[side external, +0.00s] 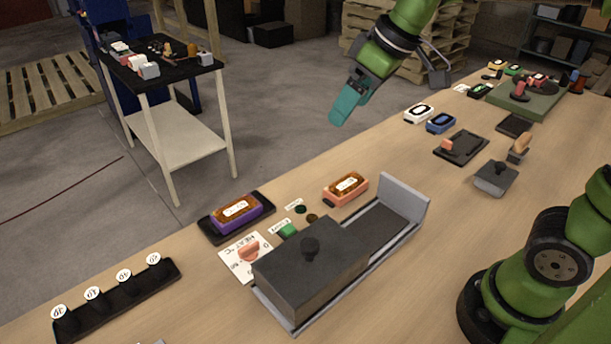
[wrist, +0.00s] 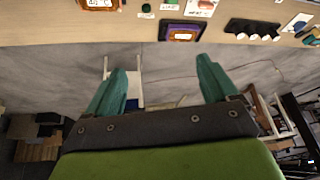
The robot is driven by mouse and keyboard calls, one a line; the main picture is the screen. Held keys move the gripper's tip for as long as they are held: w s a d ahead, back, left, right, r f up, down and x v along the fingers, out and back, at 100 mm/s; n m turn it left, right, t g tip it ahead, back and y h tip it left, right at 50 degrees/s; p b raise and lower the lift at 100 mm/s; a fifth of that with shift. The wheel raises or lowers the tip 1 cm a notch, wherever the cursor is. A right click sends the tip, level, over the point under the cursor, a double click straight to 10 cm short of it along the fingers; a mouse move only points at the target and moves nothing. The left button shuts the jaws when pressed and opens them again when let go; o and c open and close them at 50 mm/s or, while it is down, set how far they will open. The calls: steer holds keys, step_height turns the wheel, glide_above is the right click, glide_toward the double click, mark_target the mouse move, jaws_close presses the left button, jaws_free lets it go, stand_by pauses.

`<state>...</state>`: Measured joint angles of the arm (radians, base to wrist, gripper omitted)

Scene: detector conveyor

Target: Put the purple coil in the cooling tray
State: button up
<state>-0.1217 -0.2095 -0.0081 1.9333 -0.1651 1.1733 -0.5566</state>
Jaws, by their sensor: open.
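The purple coil (side external: 236,212), a purple block with an orange top and a white label, lies flat on a shallow black tray (side external: 265,197) near the table's far edge. The coil (wrist: 182,36) and the black tray (wrist: 163,29) also show at the top of the wrist view. No readable label tells whether this is the cooling tray. My gripper (side external: 339,121), with teal fingers, hangs high beyond the table's far edge, well apart from the coil. In the wrist view my gripper (wrist: 161,66) is open, with nothing between its fingers.
A conveyor with a dark grey housing (side external: 310,268) stands right of the coil. An orange coil (side external: 345,188), a green button (side external: 287,230) and a printed card (side external: 238,265) lie nearby. A black slotted holder (side external: 120,295) is at left. A side table (side external: 180,150) stands beyond.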

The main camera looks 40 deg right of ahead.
steer(key=s+d+f+m+t, duration=0.1)
steer(key=s+f+m, duration=0.1)
steer(key=s, duration=0.3)
steer(key=s+d+f+m+t, duration=0.1)
steer(key=s+d+f+m, duration=0.1)
steer(key=s+m, duration=0.3)
steer(key=shift+s+d+f+t, duration=0.15)
steer(key=shift+s+f+t, duration=0.15)
steer(key=shift+s+f, duration=0.3)
steer(key=shift+s+r, duration=0.1)
steer(key=shift+r, duration=0.05)
